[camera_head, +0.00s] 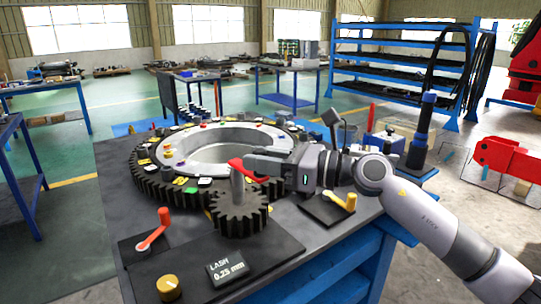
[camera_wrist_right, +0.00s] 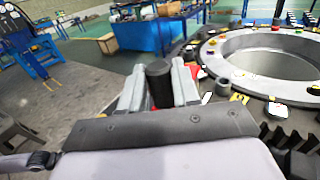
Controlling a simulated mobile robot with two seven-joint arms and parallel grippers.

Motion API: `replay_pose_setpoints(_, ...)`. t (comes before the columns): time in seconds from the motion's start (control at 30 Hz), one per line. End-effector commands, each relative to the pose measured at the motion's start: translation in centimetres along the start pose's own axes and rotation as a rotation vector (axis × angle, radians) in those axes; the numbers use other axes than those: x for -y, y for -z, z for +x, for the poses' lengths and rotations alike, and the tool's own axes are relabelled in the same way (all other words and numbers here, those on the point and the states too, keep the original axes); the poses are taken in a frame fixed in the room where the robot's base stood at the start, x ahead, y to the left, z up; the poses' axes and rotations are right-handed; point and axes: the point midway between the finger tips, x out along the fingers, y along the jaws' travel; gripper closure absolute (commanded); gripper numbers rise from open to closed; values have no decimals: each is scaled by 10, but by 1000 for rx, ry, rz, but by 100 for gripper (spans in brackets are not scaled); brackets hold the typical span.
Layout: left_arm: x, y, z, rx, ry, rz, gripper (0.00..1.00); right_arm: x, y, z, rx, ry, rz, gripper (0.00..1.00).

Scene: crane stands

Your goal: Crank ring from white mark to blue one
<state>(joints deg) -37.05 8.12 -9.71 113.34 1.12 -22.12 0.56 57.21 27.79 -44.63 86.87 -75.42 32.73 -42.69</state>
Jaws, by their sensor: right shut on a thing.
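The large toothed ring (camera_head: 150,185) lies flat on the bench, its top rim dotted with small coloured marks and blocks. A white mark (camera_head: 205,182) is on its near side, beside a green one (camera_head: 190,190). I cannot pick out the blue mark with certainty. A small pinion gear (camera_head: 238,214) stands at the ring's near edge, with a grey post and a red crank arm (camera_head: 236,163) on top. My right gripper (camera_head: 252,164) is shut on the crank's dark handle (camera_wrist_right: 159,84), which shows between the fingers in the wrist view. My left gripper is out of view.
An orange-red lever (camera_head: 153,232), a yellow knob (camera_head: 168,288) and a small display reading "LASH 0.25 mm" (camera_head: 227,268) are on the near bench. A yellow-handled lever (camera_head: 341,201) lies under my right arm. A dark blue post (camera_head: 421,130) stands at the bench's right.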

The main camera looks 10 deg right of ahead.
Motion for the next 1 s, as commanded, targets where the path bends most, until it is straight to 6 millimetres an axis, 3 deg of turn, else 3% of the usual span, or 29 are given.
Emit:
replay_pose_setpoints(0.1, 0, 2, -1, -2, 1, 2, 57, -8, 0, 6, 2, -10, 0, 100)
replay_pose_setpoints(0.77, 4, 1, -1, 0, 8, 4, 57, -7, -3, 7, 8, 0, -2, 100)
replay_pose_setpoints(0.8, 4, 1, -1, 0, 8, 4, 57, -7, -3, 7, 8, 1, -2, 63)
replay_pose_setpoints(0.83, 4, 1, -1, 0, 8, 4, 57, -7, -3, 7, 9, 1, -3, 54)
replay_pose_setpoints(1.0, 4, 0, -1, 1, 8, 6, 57, -6, -2, 6, 6, 2, -2, 50)
